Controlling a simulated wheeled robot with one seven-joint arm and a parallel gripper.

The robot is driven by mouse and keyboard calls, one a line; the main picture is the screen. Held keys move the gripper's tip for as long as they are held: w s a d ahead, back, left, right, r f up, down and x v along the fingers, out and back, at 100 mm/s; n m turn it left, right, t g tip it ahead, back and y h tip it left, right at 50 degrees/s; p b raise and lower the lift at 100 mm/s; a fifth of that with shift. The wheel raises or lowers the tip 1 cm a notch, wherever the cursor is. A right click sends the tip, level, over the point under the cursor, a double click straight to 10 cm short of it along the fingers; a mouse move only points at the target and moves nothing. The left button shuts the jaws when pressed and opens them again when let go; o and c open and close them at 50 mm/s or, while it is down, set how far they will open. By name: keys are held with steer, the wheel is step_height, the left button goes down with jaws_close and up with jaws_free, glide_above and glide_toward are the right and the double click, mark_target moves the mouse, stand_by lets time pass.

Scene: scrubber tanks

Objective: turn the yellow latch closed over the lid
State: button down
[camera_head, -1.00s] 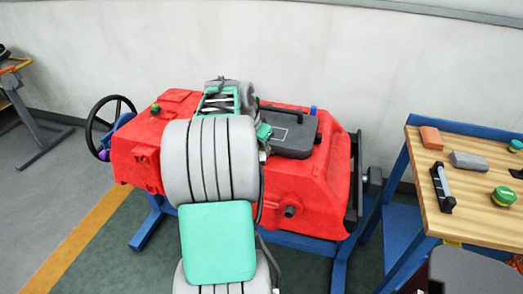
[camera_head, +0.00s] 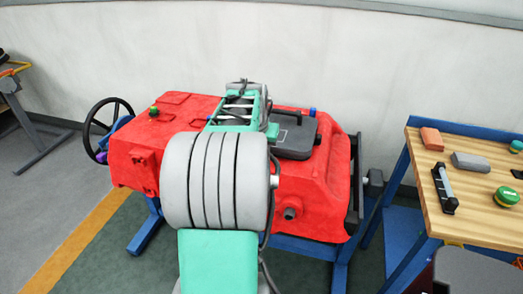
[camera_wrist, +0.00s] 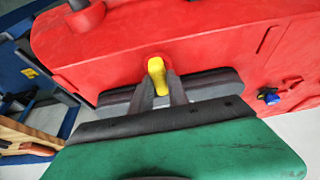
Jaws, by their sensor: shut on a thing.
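The yellow latch (camera_wrist: 157,77) stands out from the red tank (camera_wrist: 200,35) in the wrist view. My gripper (camera_wrist: 160,88) is shut on the latch, with one dark finger on each side of it. The dark grey lid (camera_head: 294,139) lies on top of the red tank (camera_head: 324,182) in the head view, just right of my wrist. A dark grey slab, likely the lid, also shows behind my fingers in the wrist view. In the head view my arm hides the latch and my fingertips.
A wooden-topped bench (camera_head: 481,218) stands at the right with a red block (camera_head: 432,138), a grey block (camera_head: 470,161) and a black-handled tool (camera_head: 444,188) on it. A black steering wheel (camera_head: 105,127) is at the tank's left end. The wall is behind.

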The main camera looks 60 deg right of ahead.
steer(key=c, duration=1.3)
jaws_free()
steer(key=shift+r, duration=0.1)
steer(key=v, duration=0.7)
steer(key=shift+a+r, duration=0.2)
steer(key=shift+r, duration=0.1)
